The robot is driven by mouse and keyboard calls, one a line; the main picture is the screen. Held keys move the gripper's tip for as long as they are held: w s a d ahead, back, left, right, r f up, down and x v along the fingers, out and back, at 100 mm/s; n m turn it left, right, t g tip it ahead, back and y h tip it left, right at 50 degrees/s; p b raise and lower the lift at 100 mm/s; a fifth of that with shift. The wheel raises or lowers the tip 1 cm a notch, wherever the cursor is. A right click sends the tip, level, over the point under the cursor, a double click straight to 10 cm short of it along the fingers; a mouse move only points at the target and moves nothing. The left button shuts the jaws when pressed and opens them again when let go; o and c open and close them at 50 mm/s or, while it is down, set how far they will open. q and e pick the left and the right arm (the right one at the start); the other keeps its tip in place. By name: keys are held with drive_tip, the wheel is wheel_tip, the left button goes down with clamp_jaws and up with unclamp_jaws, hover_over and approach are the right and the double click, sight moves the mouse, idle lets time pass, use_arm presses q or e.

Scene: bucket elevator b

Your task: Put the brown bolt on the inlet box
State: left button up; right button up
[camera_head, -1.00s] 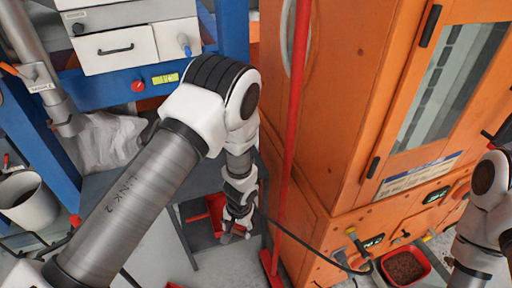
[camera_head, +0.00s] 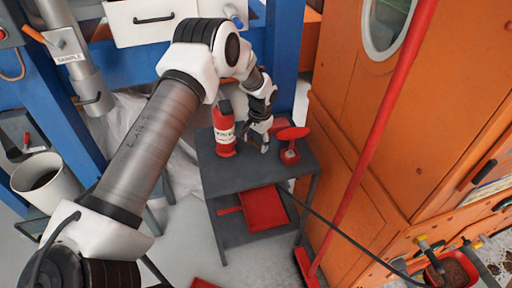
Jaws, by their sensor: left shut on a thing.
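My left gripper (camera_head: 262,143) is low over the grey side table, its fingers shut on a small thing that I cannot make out. It is between a red bottle (camera_head: 224,140) and a red dish-topped item (camera_head: 291,144) on that table. I cannot pick out the brown bolt. The large orange machine (camera_head: 340,120) stands on the right. I cannot tell which part, if any, is the inlet box. My right gripper is out of view.
The grey side table (camera_head: 231,177) has a red tray (camera_head: 264,208) on its lower shelf. A red pole (camera_head: 377,132) and a black cable cross in front of the orange machine. A white bucket (camera_head: 44,180) is at left. A red bin of brown grains (camera_head: 455,270) is bottom right.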

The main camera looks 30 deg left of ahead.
sight(256, 153)
use_arm(q)
drive_tip(key=shift+w+a+f, duration=0.2)
drive_tip(key=shift+a, duration=0.1)
drive_tip(key=shift+f, duration=1.6)
drive_tip(key=shift+d, duration=0.1)
drive_tip(key=o, duration=0.8)
drive_tip(key=shift+f, duration=0.15)
drive_tip(key=shift+o, duration=0.2)
